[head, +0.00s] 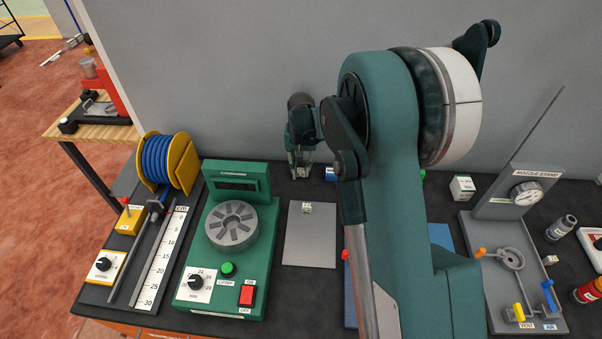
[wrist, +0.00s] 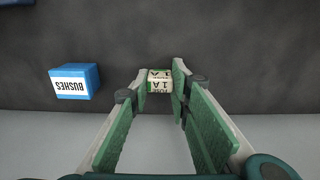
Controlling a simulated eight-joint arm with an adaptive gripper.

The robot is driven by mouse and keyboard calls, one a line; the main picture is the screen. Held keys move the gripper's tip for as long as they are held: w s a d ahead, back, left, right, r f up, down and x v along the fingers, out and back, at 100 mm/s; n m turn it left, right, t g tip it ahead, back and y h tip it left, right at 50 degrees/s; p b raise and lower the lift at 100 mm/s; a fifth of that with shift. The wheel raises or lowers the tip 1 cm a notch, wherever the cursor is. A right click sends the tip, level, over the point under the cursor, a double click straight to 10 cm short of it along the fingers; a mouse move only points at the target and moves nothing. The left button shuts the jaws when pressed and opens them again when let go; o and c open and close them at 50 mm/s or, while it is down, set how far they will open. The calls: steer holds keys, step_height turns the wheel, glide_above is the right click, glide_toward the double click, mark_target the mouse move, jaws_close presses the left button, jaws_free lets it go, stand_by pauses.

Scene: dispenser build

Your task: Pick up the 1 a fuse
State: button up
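The 1 A fuse is a small cream-and-green block marked "1A" (wrist: 159,81). In the wrist view it sits between the tips of my gripper (wrist: 160,84), with a green-padded finger close on either side. I cannot tell whether both pads touch it or whether it is lifted off the dark bench top. In the head view my gripper (head: 300,171) points down at the back of the bench near the wall. The fuse cannot be made out there.
A blue BUSHES box (wrist: 74,81) stands beside the gripper. A grey plate (head: 309,247) with a small labelled block (head: 306,208) lies in front. A green machine (head: 236,182) stands left; a nozzle stand (head: 503,209) stands right. The grey wall (head: 250,90) is close behind.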

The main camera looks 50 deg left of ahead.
mark_target(301, 169)
steer(key=shift+r, duration=0.1)
stand_by(0.3)
steer(key=shift+r, duration=4.9)
